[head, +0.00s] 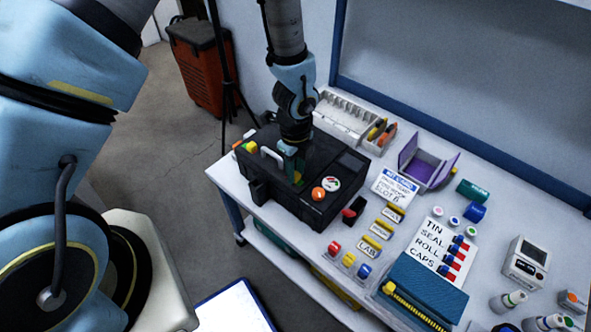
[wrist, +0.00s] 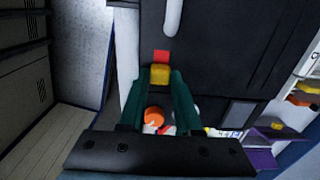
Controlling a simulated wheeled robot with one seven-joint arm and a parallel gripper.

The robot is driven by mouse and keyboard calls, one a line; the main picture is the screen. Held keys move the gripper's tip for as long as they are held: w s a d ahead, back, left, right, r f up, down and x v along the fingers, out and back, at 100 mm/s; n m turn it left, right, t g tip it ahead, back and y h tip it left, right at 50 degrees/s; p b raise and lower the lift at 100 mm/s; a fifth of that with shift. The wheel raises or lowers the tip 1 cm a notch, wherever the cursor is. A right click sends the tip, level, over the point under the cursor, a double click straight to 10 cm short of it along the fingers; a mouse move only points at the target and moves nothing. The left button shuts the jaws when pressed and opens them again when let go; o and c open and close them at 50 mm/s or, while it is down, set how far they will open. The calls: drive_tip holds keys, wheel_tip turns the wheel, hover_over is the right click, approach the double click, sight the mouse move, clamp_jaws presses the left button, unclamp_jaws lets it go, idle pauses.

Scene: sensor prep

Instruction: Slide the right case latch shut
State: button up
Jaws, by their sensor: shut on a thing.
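The black case (head: 318,205) lies closed on the white bench. It has a pale handle (head: 271,157) on its front edge, which also shows in the wrist view (wrist: 173,17). My gripper (head: 296,174) points down at the case, to the right of the handle. In the wrist view its two green fingers (wrist: 160,78) are shut on the yellow right latch (wrist: 160,71). A red patch (wrist: 161,56) shows on the case just beyond the latch. The other latch (head: 251,147), yellow, is left of the handle. My fingers partly hide the right latch in the head view.
An orange disc (head: 318,193) and a round white sticker (head: 331,184) are on the lid near my gripper. A sectioned tray (head: 345,115) stands behind the case. Small labelled blocks, a blue box (head: 428,290) and a sign (head: 394,187) crowd the bench to the right.

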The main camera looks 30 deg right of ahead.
clamp_jaws()
idle(0.8)
drive_tip(key=shift+w+a, duration=0.2)
drive_tip(key=shift+w, duration=0.7)
drive_tip(key=o, duration=0.9)
unclamp_jaws()
drive_tip(key=shift+c, duration=0.2)
wheel_tip(320, 180, up, 11)
drive_tip(key=b, duration=0.1)
